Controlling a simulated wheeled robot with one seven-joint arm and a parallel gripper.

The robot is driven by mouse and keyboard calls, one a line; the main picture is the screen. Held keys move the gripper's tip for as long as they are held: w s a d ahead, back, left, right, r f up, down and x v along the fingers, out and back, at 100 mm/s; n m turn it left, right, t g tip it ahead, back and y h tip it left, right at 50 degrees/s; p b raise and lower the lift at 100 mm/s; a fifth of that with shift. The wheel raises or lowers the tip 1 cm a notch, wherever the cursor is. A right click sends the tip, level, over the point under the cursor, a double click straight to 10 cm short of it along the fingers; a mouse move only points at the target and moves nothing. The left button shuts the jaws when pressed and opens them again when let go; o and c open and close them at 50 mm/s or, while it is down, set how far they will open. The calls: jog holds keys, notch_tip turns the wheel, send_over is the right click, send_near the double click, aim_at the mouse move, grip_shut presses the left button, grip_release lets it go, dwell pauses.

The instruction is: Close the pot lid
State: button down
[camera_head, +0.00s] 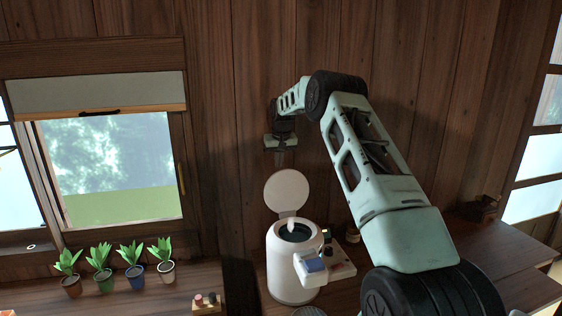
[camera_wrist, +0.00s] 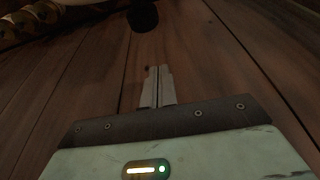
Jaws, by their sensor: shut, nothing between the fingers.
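The white pot (camera_head: 290,268) stands on the wooden counter in the head view. Its round white lid (camera_head: 287,190) is raised upright at the back of the opening, so the dark inside shows. My gripper (camera_head: 281,160) is above the lid, apart from it, close to the wooden wall. In the wrist view my gripper (camera_wrist: 158,72) has its two fingers together with nothing between them. A pale edge at the top of the wrist view is too cropped to identify.
Several small potted plants (camera_head: 115,270) stand at the left below the window. A small wooden holder (camera_head: 207,303) is left of the pot, and a tray with small items (camera_head: 342,268) is at its right. The wooden wall (camera_head: 235,140) rises behind.

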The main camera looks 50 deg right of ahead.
jog(key=shift+s+a+f+p, duration=0.15)
jog(key=shift+s+a+p, duration=0.35)
jog(key=shift+s, duration=0.35)
jog(key=shift+s+a+f+p, duration=0.1)
jog(key=shift+s+a+p, duration=0.3)
jog(key=shift+s, duration=0.4)
jog(key=shift+a+b, duration=0.1)
jog(key=shift+b, duration=0.2)
